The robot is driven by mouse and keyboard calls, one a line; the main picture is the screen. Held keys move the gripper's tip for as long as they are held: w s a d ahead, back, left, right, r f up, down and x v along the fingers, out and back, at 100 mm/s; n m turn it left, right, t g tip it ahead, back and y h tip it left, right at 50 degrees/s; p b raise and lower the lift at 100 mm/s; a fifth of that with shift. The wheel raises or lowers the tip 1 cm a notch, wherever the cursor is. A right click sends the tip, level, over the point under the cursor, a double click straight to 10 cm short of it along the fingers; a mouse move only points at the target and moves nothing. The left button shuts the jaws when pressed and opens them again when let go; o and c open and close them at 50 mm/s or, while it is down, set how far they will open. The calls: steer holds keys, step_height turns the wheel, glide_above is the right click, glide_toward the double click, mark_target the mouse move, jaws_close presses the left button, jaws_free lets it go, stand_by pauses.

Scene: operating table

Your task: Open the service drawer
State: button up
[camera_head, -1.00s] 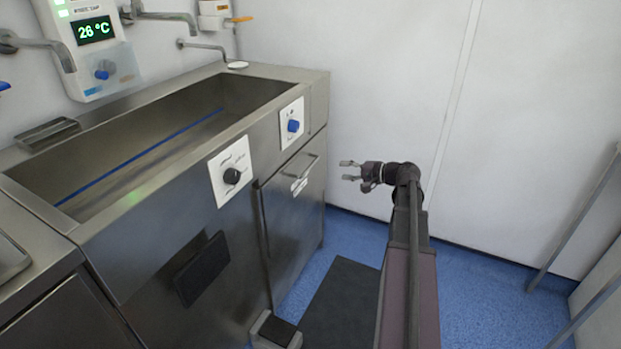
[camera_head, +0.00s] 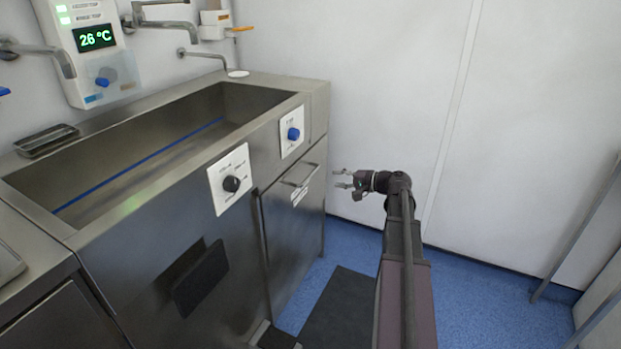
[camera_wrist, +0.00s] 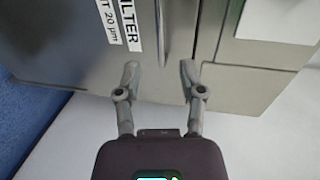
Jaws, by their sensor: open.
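The service drawer (camera_head: 291,225) is a steel front at the right end of the sink unit, with a bar handle (camera_head: 301,176) near its top and a white label below it. It looks closed. My gripper (camera_head: 338,179) is open and empty, to the right of the handle and apart from it. In the wrist view my gripper (camera_wrist: 158,72) has its two fingers spread toward the steel front, with the drawer handle (camera_wrist: 162,30) ahead between and above the fingertips. A label reading "FILTER" (camera_wrist: 131,22) shows to the left of the handle there.
The sink unit (camera_head: 150,240) carries a black knob (camera_head: 231,184) and a blue knob (camera_head: 293,134) on white plates. A dark mat (camera_head: 340,310) lies on the blue floor (camera_head: 480,300). A white wall (camera_head: 400,80) stands behind my arm.

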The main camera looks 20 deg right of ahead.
mark_target(310, 176)
steer(key=b+x, duration=0.2)
steer(key=x, duration=0.8)
steer(key=shift+w+a+f, duration=0.1)
steer(key=shift+w+a, duration=0.05)
steer(key=shift+w, duration=0.1)
jaws_close()
